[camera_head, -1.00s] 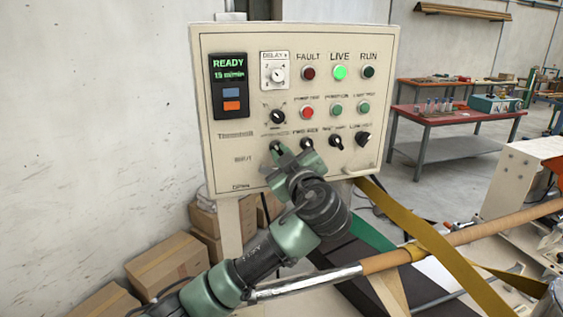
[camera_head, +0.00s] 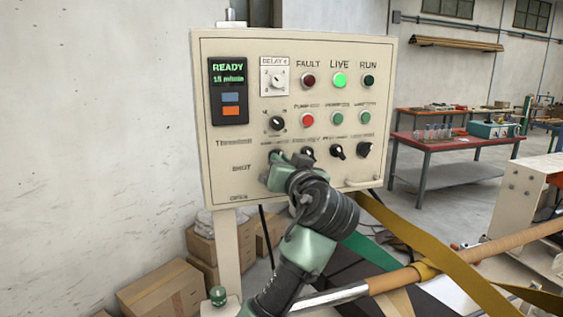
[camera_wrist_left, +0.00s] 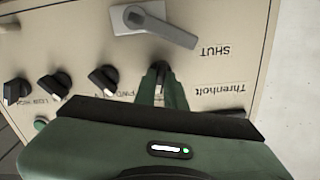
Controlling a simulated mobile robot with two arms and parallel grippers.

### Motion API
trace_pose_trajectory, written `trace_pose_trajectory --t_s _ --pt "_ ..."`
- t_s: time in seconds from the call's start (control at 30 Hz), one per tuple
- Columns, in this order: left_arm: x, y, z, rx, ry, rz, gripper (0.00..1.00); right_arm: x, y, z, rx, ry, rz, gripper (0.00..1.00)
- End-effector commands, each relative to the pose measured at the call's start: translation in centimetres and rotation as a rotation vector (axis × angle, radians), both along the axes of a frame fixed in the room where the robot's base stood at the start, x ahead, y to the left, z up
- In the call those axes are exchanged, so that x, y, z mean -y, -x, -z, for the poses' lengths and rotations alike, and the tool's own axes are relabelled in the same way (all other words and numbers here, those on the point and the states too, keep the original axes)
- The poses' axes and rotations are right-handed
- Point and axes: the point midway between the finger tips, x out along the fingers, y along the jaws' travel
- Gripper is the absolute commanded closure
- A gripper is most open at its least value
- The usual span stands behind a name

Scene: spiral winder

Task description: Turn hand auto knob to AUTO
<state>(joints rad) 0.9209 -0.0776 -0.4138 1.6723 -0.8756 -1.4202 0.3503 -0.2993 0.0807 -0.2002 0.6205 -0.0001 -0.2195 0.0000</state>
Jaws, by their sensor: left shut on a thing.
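The control panel (camera_head: 225,165) stands upright with a lower row of black rotary knobs. My left gripper (camera_head: 278,158) is at the leftmost knob of that row, its arm rising from below. In the left wrist view, my left gripper (camera_wrist_left: 161,78) is shut on this black knob (camera_wrist_left: 160,68), one finger on each side. The fingers hide most of the knob, so I cannot tell its pointing direction. Its label is too blurred to read. My right gripper is not in view.
A grey lever handle (camera_wrist_left: 160,25) is close to the gripped knob. Other black knobs (camera_head: 337,151) sit to its right. A yellow strap (camera_head: 420,240) and a brown roller (camera_head: 465,247) lie right of my arm. Cardboard boxes (camera_head: 160,290) stand below left.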

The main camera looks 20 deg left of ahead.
Motion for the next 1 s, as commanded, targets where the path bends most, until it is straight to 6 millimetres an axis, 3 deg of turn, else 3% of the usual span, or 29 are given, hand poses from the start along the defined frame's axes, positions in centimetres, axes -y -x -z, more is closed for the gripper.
trace_pose_trajectory --t_s 0.5,1.0 --pt "0.0 0.0 -0.2 -0.173 -0.26 0.0 1.0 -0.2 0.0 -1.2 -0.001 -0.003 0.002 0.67" --pt "0.0 0.0 -0.1 -0.198 -0.299 -0.001 1.0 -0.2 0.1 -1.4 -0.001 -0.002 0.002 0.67"
